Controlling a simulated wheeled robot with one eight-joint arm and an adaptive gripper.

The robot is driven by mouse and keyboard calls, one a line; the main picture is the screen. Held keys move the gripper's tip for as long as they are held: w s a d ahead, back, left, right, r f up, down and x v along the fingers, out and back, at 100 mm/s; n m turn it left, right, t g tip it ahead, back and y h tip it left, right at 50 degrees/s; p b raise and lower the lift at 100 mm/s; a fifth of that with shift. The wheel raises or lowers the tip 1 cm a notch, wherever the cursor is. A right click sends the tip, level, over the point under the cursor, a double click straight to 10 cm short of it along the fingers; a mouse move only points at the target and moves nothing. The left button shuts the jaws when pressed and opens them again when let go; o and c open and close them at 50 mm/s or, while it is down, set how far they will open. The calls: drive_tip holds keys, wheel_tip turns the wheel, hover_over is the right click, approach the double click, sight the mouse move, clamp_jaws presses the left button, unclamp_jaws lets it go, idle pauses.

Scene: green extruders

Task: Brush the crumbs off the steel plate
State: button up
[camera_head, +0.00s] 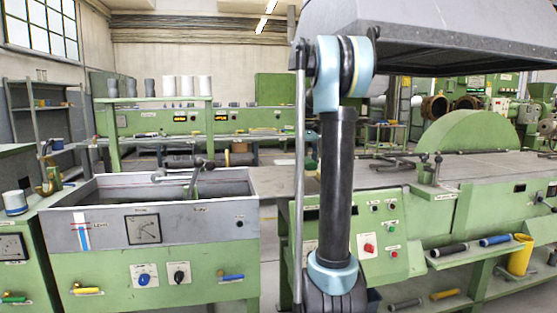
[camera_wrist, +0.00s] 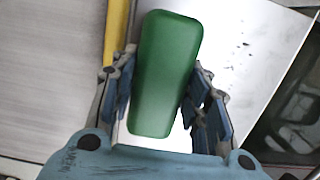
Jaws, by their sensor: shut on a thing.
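In the wrist view, my gripper (camera_wrist: 164,78) is shut on a smooth green block (camera_wrist: 166,70) with rounded corners, which looks like the back of a brush. Its blue-grey fingers lie along both long sides. Any bristles under it are hidden. A bright steel plate (camera_wrist: 262,70) lies beneath and to the right of the block. Small dark crumbs (camera_wrist: 243,45) are scattered on the plate, right of the block. I cannot tell whether the block touches the plate. In the head view, my gripper, the plate and the crumbs cannot be made out.
A yellow bar (camera_wrist: 116,30) runs beside the plate's left side in the wrist view, with a grey surface (camera_wrist: 50,60) beyond. Dark, blurred shapes lie past the plate's right edge. In the head view, green machines (camera_head: 165,265) and a grey bench top (camera_head: 480,170) surround my arm.

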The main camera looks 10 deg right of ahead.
drive_tip(key=shift+r, duration=2)
